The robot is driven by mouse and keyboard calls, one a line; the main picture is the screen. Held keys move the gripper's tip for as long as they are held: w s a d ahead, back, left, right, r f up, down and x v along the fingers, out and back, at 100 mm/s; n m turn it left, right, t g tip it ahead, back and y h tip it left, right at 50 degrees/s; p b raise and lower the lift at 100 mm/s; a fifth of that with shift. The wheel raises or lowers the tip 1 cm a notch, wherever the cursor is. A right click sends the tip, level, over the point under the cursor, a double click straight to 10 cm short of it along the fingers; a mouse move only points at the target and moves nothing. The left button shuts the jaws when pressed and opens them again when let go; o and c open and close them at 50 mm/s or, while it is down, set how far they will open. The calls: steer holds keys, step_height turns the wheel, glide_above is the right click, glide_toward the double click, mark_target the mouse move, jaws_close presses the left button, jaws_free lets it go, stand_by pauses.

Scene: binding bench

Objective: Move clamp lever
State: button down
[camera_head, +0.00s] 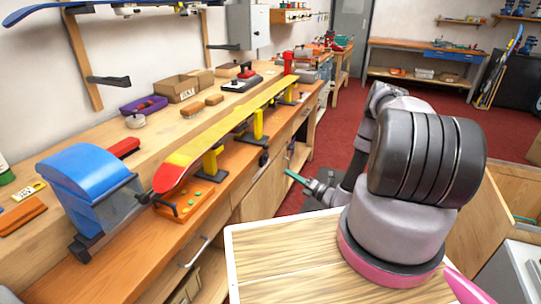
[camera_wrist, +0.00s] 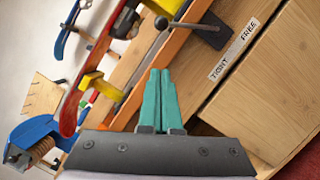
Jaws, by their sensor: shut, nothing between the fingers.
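The clamp lever (camera_wrist: 185,25) shows in the wrist view as a thin rod with a dark ball knob (camera_wrist: 161,22), running left from a dark pivot block (camera_wrist: 214,32) at the bench's front edge. A white label (camera_wrist: 234,50) reading TIGHT and FREE is on the wooden front below the pivot. In the head view, a small dark part of the clamp (camera_head: 264,158) shows at the bench edge. My gripper (camera_wrist: 160,72) has green fingers, closed together and empty, apart from the knob. In the head view my gripper (camera_head: 292,177) is in front of the bench, right of the clamp.
A red and yellow ski (camera_head: 215,139) lies on yellow supports along the bench. A blue machine (camera_head: 92,190) stands at the near left, beside an orange tray (camera_head: 181,203). A drawer handle (camera_head: 196,252) juts from the bench front. Red floor (camera_head: 325,140) is open beyond my arm.

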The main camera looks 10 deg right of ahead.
steer(key=w+d+r+x, duration=0.1)
steer(key=d+x, duration=0.1)
steer(key=x, duration=1.1)
steer(key=shift+w+d+r, duration=0.15)
steer(key=shift+w+r, duration=0.05)
